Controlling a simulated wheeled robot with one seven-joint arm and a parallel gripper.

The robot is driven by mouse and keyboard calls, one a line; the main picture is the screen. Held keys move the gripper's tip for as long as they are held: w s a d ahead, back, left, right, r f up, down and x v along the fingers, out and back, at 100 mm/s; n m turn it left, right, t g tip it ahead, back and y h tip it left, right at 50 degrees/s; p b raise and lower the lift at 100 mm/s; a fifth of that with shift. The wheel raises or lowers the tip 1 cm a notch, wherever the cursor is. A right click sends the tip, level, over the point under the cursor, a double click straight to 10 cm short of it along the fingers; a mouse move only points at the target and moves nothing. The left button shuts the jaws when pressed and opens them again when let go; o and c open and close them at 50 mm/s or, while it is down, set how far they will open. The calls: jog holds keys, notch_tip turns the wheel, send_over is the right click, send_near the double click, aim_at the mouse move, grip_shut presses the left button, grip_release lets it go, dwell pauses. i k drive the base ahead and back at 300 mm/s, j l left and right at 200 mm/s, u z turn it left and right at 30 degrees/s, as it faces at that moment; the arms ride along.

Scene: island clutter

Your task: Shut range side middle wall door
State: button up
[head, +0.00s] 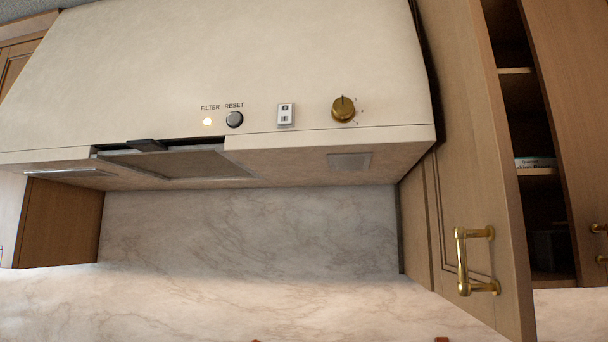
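A wooden wall cabinet door (477,150) stands open to the right of the range hood (250,75). Its brass handle (463,262) is near its lower part, and the door's panelled face is turned to the left. Behind its edge the dark cabinet interior (530,130) shows, with shelves and a book (535,162). Another wooden door (575,110) is at the far right, with brass hardware at the picture's edge. I cannot tell from this view alone which door is the middle one. My gripper is not in view.
A filter panel (180,164) hangs under the hood. A marble backsplash (250,230) lies below. The space in front of the open door looks clear.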

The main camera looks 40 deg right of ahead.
aim_at(481, 265)
jog(key=i+j, duration=0.95)
jog(key=j, duration=0.25)
jog(key=i+j, duration=0.5)
jog(key=i+j+z, duration=0.2)
jog(key=i+j, duration=0.2)
jog(key=j, duration=0.2)
jog(key=i+j, duration=0.2)
jog(key=j, duration=0.15)
jog(key=i+j+z, duration=0.15)
jog(key=j, duration=0.15)
jog(key=i+j+z, duration=0.1)
jog(key=j, duration=0.25)
jog(key=i+z, duration=0.1)
jog(key=z, duration=2.6)
